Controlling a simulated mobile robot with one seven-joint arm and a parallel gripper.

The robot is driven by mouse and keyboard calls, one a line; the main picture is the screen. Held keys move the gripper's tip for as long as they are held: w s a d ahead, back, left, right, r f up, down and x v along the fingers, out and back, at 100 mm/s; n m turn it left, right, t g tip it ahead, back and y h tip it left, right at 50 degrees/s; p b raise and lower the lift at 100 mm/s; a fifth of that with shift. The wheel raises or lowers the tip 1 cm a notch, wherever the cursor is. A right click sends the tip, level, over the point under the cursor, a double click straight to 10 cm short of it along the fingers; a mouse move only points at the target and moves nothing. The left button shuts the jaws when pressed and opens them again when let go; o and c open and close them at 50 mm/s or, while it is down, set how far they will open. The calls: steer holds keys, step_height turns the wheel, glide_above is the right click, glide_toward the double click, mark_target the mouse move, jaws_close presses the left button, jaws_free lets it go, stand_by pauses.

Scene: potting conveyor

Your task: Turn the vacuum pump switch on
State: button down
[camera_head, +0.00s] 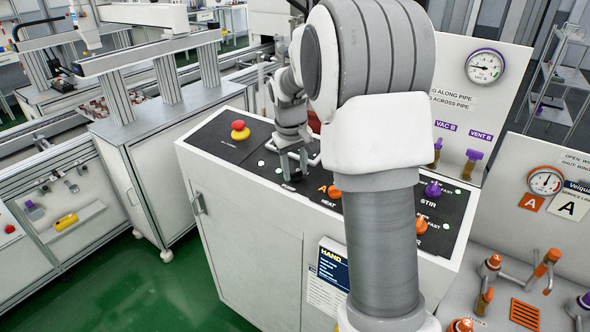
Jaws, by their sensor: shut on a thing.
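My gripper (294,172) points down at the black top panel of the white control cabinet (240,215), left of my arm's thick grey link. Its fingers reach the panel surface and are shut on a switch there. The fingers hide most of that switch, so I cannot tell which way it is turned. A small white label under the fingertips is too small to read surely. Small pale lamps (262,163) sit on the panel left of the gripper.
A red and yellow emergency stop (240,130) stands at the panel's left end. Orange knobs (333,191) and a purple knob (432,188) stand to the right. A gauge board (484,68) rises behind. Green floor is clear in front.

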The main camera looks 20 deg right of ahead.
stand_by(0.5)
steer(key=shift+c, duration=2.1)
jaws_free()
steer(key=shift+r, duration=0.1)
steer(key=v, duration=1.7)
steer(key=shift+p, duration=0.3)
steer(key=shift+s+a+r, duration=0.1)
steer(key=shift+a, duration=0.05)
